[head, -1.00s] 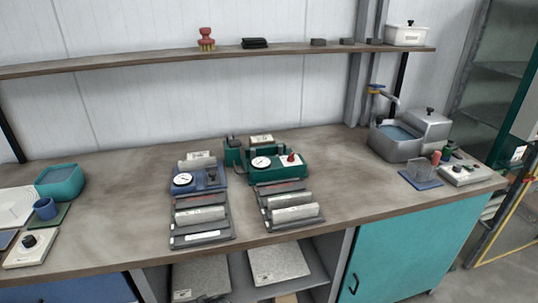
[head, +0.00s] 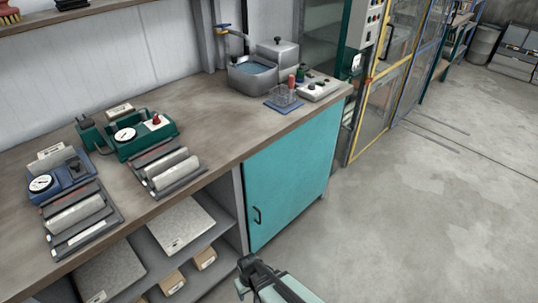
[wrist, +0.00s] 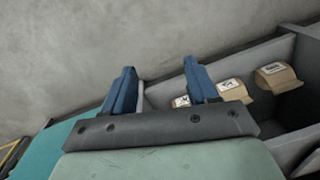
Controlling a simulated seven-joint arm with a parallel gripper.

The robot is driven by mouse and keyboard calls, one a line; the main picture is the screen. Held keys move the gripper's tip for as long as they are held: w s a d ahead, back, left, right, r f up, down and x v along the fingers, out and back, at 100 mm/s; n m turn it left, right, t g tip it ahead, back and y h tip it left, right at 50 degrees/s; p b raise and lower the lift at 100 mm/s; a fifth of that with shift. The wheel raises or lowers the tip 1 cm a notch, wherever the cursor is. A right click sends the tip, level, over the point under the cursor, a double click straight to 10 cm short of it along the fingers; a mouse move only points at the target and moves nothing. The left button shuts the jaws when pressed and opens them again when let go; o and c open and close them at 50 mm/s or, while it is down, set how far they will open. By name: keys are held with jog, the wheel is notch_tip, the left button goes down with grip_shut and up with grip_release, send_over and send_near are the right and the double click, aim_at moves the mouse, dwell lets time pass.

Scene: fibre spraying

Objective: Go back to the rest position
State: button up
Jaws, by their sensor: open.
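My gripper shows in the wrist view (wrist: 157,92) with its two blue fingers apart and nothing between them. Below the fingers are the grey floor and the front of the bench's lower shelves. In the head view, part of my arm (head: 275,285) shows at the bottom edge, in front of the bench and below its top. The fingertips are not clear in that view.
The bench top (head: 205,112) carries a blue device (head: 62,180), a green device (head: 135,137) and a metal water bath (head: 255,75). A teal cabinet door (head: 290,180) and open shelves with paper bags (head: 172,282) lie below. The floor (head: 430,200) at right is clear.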

jog(key=s+d+f+m+g, duration=0.1)
jog(key=s+d+m+g, duration=0.2)
jog(key=s+d, duration=0.5)
jog(key=s+d+f+m+g, duration=0.2)
jog(key=s+d, duration=0.6)
jog(key=d, duration=0.9)
jog(key=shift+s+m+g+h, duration=0.3)
jog(key=shift+s+m+g, duration=0.1)
jog(key=shift+m+g, duration=0.3)
jog(key=shift+o, duration=0.2)
